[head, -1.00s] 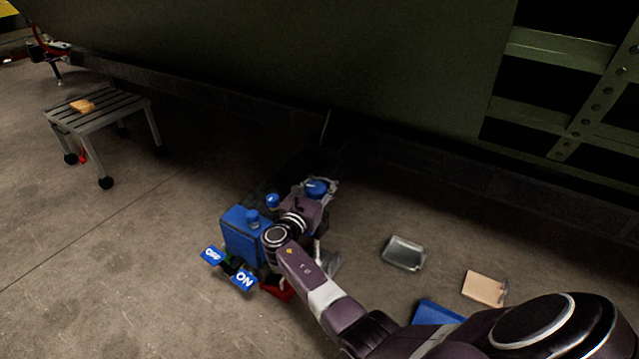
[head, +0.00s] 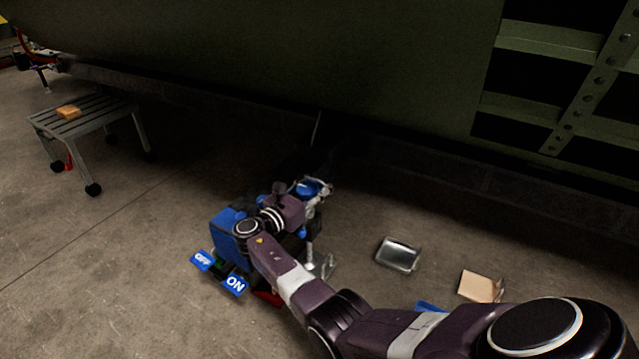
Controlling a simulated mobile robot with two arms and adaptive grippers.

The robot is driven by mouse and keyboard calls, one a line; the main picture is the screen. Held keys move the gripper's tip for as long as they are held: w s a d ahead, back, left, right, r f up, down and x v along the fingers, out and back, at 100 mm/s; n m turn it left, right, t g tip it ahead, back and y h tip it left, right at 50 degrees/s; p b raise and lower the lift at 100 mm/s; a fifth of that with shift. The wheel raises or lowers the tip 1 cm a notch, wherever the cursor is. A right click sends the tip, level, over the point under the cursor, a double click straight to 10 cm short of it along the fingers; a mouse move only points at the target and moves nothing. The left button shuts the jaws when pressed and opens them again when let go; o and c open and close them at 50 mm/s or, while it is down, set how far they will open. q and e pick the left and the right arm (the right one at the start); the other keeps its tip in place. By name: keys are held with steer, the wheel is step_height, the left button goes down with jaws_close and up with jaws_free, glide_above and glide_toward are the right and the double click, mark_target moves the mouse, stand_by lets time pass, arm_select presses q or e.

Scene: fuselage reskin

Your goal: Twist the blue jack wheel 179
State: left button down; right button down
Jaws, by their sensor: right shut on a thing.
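The blue jack wheel (head: 308,189) shows near the middle of the head view, low beside the dark base of the green fuselage. My right gripper (head: 318,188) reaches it from the front, shut on the wheel, with its pale fingers around the rim. My right wrist hides part of the jack under the wheel. My left gripper is not in view.
A blue machine (head: 229,230) with an ON sign (head: 235,285) and a second blue sign (head: 202,260) stands just left of my right forearm. A metal tray (head: 398,254) and a tan board (head: 480,286) lie on the floor to the right. A slatted stool (head: 85,117) stands at the left.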

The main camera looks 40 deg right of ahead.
mark_target(301, 199)
steer(key=c, duration=1.5)
jaws_free()
steer(key=v, duration=1.2)
steer(key=shift+f, duration=0.1)
steer(key=shift+o, duration=0.5)
